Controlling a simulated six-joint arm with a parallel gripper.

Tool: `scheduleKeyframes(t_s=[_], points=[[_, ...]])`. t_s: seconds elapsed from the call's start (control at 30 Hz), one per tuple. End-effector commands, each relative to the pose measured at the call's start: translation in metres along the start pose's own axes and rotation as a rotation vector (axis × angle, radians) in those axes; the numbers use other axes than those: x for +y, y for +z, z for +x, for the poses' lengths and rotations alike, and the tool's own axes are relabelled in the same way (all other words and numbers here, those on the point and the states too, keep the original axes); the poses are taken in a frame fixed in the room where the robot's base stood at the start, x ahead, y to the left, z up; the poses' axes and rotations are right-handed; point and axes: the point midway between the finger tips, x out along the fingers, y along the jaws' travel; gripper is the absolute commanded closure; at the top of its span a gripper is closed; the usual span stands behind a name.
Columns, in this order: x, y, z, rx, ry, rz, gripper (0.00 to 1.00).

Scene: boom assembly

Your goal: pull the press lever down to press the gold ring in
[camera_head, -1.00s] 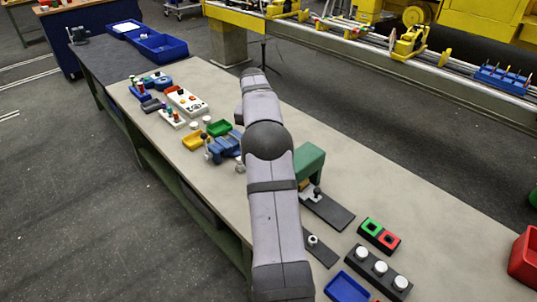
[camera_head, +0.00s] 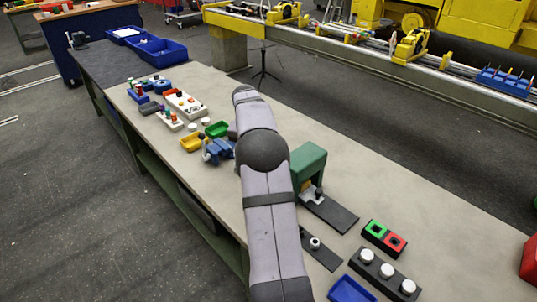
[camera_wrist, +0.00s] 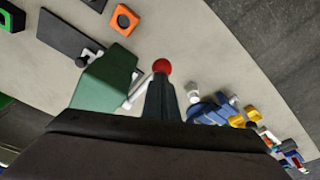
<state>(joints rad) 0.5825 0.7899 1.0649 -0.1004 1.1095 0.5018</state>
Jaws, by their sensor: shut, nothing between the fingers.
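The green press (camera_head: 309,165) stands on the bench just right of my arm; it also shows in the wrist view (camera_wrist: 104,82). In the wrist view its pale lever rod (camera_wrist: 138,92) slants up to a red ball knob (camera_wrist: 161,66). My gripper (camera_wrist: 160,82) is shut and empty, with its tips right by the knob; I cannot tell whether they touch it. In the head view my arm hides the gripper and the lever. A small gold patch (camera_head: 306,186) shows under the press head, likely the gold ring, partly hidden.
A dark base plate (camera_head: 332,213) extends in front of the press. Green and red square blocks (camera_head: 384,237) and a black strip with white knobs (camera_head: 386,271) lie to its right. Blue fixtures (camera_head: 219,150) and small trays stand left of my arm. An orange square block (camera_wrist: 125,20) shows in the wrist view.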

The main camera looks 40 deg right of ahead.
Motion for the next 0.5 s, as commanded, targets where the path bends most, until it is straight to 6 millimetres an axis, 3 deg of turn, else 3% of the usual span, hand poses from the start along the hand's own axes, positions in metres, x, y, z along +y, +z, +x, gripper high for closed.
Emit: scheduleKeyframes(t_s=[0.5], points=[[0.004, -0.014, -0.034, -0.002, 0.000, 0.000, 1.00]])
